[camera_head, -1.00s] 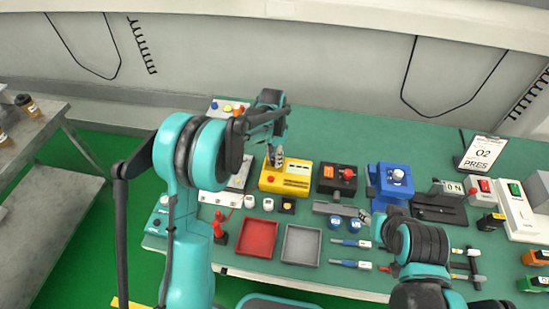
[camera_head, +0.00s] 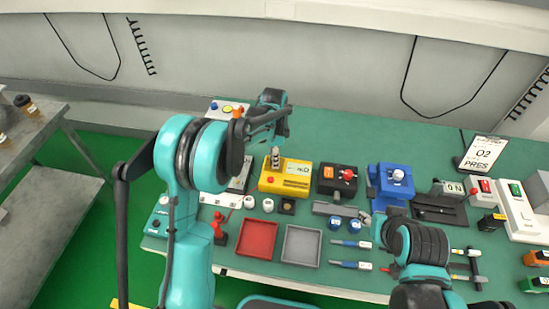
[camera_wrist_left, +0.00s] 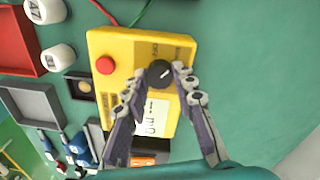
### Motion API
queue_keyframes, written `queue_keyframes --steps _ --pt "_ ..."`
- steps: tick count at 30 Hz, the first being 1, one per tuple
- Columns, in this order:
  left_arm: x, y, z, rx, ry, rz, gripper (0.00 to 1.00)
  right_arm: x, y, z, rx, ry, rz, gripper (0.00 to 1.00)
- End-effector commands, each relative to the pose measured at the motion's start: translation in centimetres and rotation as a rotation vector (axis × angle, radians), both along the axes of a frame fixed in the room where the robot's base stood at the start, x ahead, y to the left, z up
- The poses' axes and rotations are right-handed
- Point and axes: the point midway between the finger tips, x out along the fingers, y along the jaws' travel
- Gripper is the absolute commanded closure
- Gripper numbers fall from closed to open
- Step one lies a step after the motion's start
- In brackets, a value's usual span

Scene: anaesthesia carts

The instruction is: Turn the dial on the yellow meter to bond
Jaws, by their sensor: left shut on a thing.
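The yellow meter (camera_head: 284,177) sits on the green table, left of centre in the head view. In the left wrist view, the meter (camera_wrist_left: 120,48) shows a red button (camera_wrist_left: 105,65), a pale display (camera_wrist_left: 152,117) with dashes and "mΩ", and a black dial (camera_wrist_left: 159,74) with a white pointer mark.
A black box with a red knob (camera_head: 348,174) and a blue device (camera_head: 397,178) stand right of the meter. White cups (camera_head: 268,204), a red tray (camera_head: 257,239) and a grey tray (camera_head: 302,244) lie in front. Red and green wires (camera_wrist_left: 139,12) run beside the meter.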

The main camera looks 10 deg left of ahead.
Motion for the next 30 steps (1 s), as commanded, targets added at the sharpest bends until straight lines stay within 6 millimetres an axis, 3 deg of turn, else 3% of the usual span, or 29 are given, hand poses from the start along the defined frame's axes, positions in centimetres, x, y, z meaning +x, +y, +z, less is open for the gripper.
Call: queue_keyframes --steps 9,10,12,23,30 --pt "0.0 0.0 0.0 0.0 0.0 0.0 1.0 0.0 0.0 0.0 0.0 0.0 0.0 0.6" --pt "0.0 0.0 0.0 0.0 0.0 0.0 0.66 0.0 0.0 0.0 0.0 0.0 0.0 0.6" --pt "0.0 0.0 0.0 0.0 0.0 0.0 0.53 0.0 0.0 0.0 0.0 0.0 0.0 0.6" --pt "0.0 0.0 0.4 0.0 0.0 0.001 0.53 0.0 0.0 0.0 0.0 0.0 0.0 0.6" --pt "0.2 0.1 4.7 0.0 0.0 0.001 0.53 0.0 0.0 0.0 0.0 0.0 0.0 0.6"
